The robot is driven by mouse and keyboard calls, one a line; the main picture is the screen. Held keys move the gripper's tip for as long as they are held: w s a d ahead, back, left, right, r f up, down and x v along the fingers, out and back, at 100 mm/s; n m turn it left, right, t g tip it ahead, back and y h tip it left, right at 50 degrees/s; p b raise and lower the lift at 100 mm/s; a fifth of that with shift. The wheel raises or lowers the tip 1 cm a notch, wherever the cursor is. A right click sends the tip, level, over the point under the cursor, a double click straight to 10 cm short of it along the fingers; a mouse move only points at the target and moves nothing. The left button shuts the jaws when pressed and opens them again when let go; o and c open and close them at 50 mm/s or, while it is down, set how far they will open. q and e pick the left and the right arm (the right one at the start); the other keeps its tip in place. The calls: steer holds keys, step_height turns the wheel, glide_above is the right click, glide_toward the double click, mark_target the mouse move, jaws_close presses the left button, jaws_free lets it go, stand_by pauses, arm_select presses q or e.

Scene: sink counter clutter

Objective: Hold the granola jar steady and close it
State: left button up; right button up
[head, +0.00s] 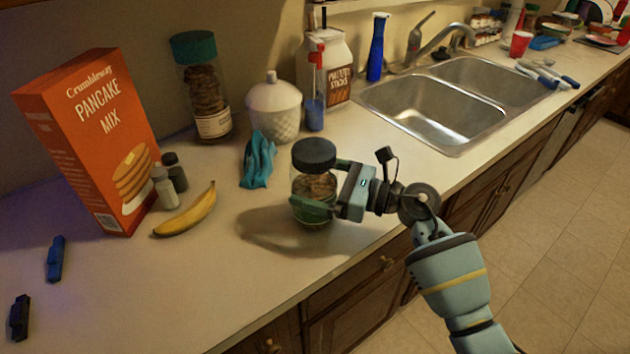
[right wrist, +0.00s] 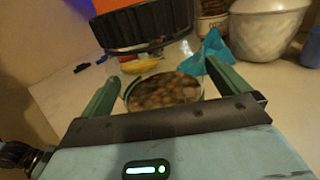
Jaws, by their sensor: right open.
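The granola jar (head: 314,184) is a clear glass jar of brown pieces, standing upright near the counter's front edge. A black lid (head: 313,153) sits at its mouth; I cannot tell whether it is fastened. In the right wrist view the jar (right wrist: 165,92) shows between the fingers, with the lid (right wrist: 145,24) above it, looking slightly tilted. My right gripper (head: 318,187) reaches in from the right, open, with its green fingers on either side of the jar's body. Its fingers also show in the right wrist view (right wrist: 162,76). My left gripper is not in view.
Behind the jar are a teal cloth (head: 257,160), a white lidded pot (head: 273,108) and a teal-lidded jar (head: 204,95). To the left are a banana (head: 186,211), two shakers and a pancake mix box (head: 88,140). The sink (head: 440,110) is right. Front-left counter is mostly clear.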

steer(key=b+v, duration=0.1)
steer(key=v, duration=0.9)
steer(key=shift+s+d+f, duration=0.15)
steer(key=shift+d+f, duration=0.05)
steer(key=shift+s+d+b, duration=0.1)
steer(key=shift+d+b, duration=0.2)
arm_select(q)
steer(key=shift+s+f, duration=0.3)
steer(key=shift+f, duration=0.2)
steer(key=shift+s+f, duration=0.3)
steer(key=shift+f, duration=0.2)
arm_select(e)
steer(key=shift+s+d+r, duration=0.1)
steer(key=shift+d+r, duration=0.05)
steer(key=shift+d, duration=0.15)
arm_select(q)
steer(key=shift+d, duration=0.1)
